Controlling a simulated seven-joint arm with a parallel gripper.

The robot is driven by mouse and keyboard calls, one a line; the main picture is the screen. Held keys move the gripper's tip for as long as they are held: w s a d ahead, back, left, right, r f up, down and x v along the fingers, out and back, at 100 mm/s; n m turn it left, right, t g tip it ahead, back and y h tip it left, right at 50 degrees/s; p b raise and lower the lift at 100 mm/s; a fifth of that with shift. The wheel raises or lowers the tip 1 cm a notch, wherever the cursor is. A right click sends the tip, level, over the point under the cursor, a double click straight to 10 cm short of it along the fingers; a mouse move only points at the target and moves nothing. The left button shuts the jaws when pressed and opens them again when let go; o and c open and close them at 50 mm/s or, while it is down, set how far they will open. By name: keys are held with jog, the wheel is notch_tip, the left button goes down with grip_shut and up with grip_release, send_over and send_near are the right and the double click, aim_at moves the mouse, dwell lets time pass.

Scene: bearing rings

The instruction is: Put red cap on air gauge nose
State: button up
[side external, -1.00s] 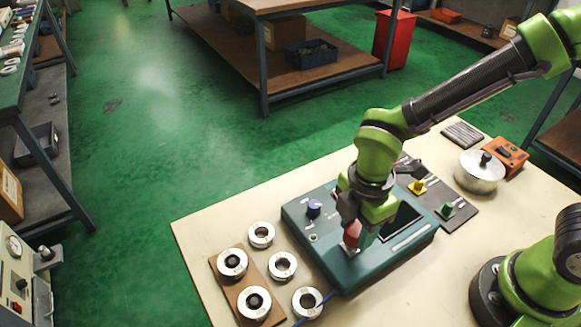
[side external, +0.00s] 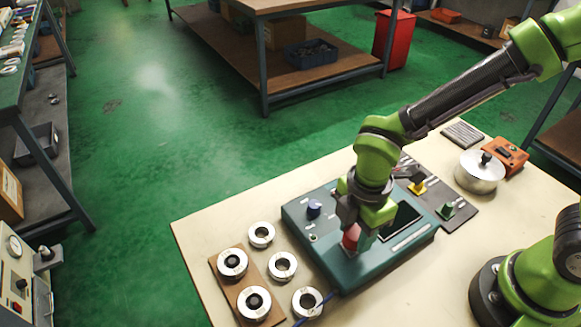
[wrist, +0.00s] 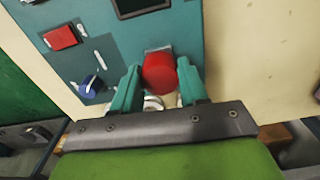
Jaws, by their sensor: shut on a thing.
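The red cap (side external: 351,238) is held upright between the fingers of my gripper (side external: 352,228), at the front part of the teal gauge unit (side external: 350,276). In the wrist view the red cap (wrist: 160,73) sits between the two teal-green fingers of my gripper (wrist: 161,76), which are shut on it. A silvery edge shows just beyond the cap there. The air gauge nose is hidden at the cap, so I cannot tell how far the cap covers it.
A blue knob (side external: 314,208) stands on the unit's left. A grey plate with a yellow cap (side external: 417,188) and a green cap (side external: 446,210) lies behind right. Several metal rings (side external: 283,266) and a wooden board (side external: 238,281) are left. A lidded metal pot (side external: 480,172) stands right.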

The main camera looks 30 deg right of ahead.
jog(key=shift+f, duration=0.7)
dwell(0.5)
jog(key=o, duration=1.1)
jog(key=shift+r, duration=0.15)
jog(key=shift+r, duration=3.65)
